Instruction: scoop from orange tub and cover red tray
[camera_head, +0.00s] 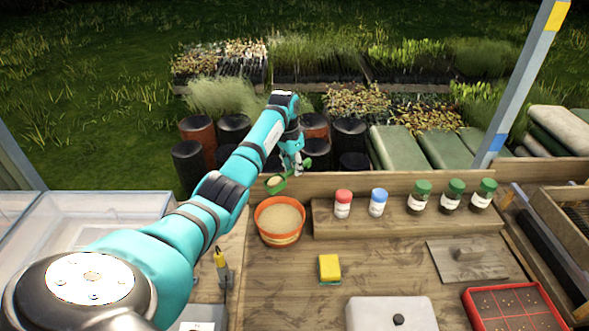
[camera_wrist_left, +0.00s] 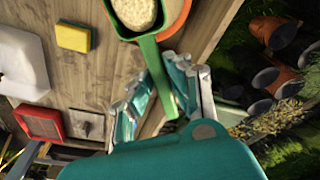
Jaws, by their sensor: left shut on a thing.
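The orange tub (camera_head: 281,240), full of pale tan granular material, stands at the left of the bench in the head view. My left gripper (camera_head: 296,167) is shut on the handle of a green scoop (camera_head: 276,187), above and behind the tub's far rim. In the left wrist view the scoop (camera_wrist_left: 148,48) holds a heap of the tan material, with part of the orange tub (camera_wrist_left: 178,17) behind it. The red tray (camera_head: 502,287), with brown soil in square cells, lies at the lower right; it also shows in the left wrist view (camera_wrist_left: 38,107). My right gripper is out of view.
A yellow-green sponge (camera_head: 329,268) lies in front of the tub. A wooden riser holds a red-capped jar (camera_head: 342,204), a blue-capped jar (camera_head: 378,202) and green-capped bottles (camera_head: 420,197). A white box (camera_head: 392,314) and a board with a handle (camera_head: 467,261) flank the open bench.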

